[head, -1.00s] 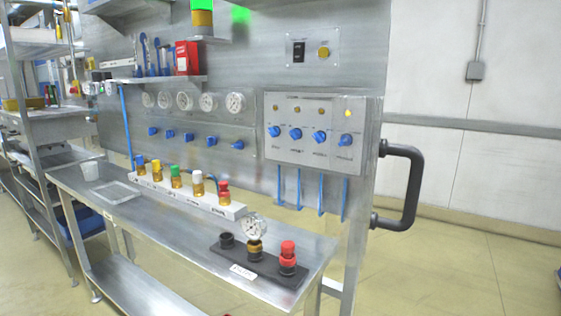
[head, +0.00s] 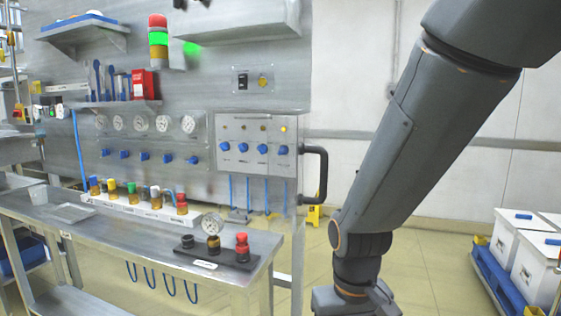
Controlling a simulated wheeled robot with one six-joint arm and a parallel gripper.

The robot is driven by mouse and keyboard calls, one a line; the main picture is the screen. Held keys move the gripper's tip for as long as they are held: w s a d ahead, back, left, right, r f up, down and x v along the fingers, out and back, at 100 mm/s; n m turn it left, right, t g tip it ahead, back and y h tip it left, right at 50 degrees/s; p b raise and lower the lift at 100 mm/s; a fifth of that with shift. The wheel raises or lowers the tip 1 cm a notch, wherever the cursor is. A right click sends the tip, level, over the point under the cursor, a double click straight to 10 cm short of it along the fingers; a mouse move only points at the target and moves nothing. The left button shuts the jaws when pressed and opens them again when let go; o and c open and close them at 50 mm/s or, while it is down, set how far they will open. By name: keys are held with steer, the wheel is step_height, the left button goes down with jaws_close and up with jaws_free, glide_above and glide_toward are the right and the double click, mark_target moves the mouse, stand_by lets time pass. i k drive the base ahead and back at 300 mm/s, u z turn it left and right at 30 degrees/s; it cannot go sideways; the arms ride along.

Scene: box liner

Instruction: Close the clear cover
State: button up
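I cannot make out a clear cover in the head view. My grey arm reaches down on the right side of the view, apart from the bench and panel. Its wrist meets the bottom edge, and the fingers of my gripper are out of view.
A steel bench (head: 130,238) holds a manifold with coloured caps (head: 140,208) and a black base (head: 215,255) with a gauge. A black pipe handle (head: 322,175) juts from the panel's right side. White boxes (head: 522,262) stand on a blue pallet at right. Open floor lies between.

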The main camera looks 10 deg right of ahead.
mark_target(313, 159)
steer(key=z, duration=1.35)
steer(key=k, duration=0.55)
steer(key=u, duration=1.5)
